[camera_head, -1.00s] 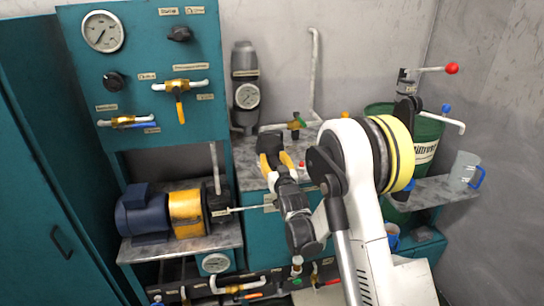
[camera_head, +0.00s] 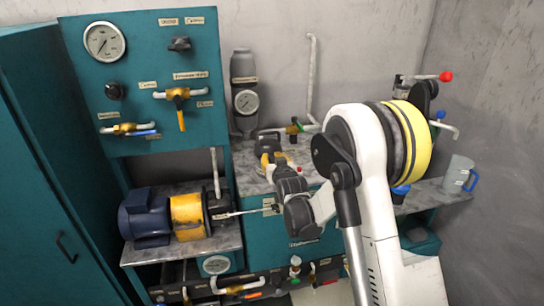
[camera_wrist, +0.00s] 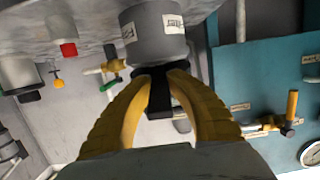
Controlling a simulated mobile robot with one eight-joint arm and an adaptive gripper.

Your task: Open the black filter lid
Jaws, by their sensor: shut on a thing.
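The black filter lid (camera_wrist: 158,96) is between the yellow fingers of my gripper (camera_wrist: 160,80) in the wrist view. A grey cylinder (camera_wrist: 158,42) with white labels is directly above it in that picture. I cannot tell whether the lid touches the cylinder or is apart from it. In the head view, my gripper (camera_head: 268,148) is over the bench, with its yellow fingers near a black piece. The arm runs back to the right and covers part of the bench. The fingers are shut on the lid.
A grey cylinder with a gauge (camera_head: 246,101) stands behind the bench, left of my gripper. The teal valve panel (camera_head: 150,90) is further left. The blue and yellow motor (camera_head: 165,215) is lower left. A clear jug (camera_head: 459,172) with a blue handle stands on the right shelf.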

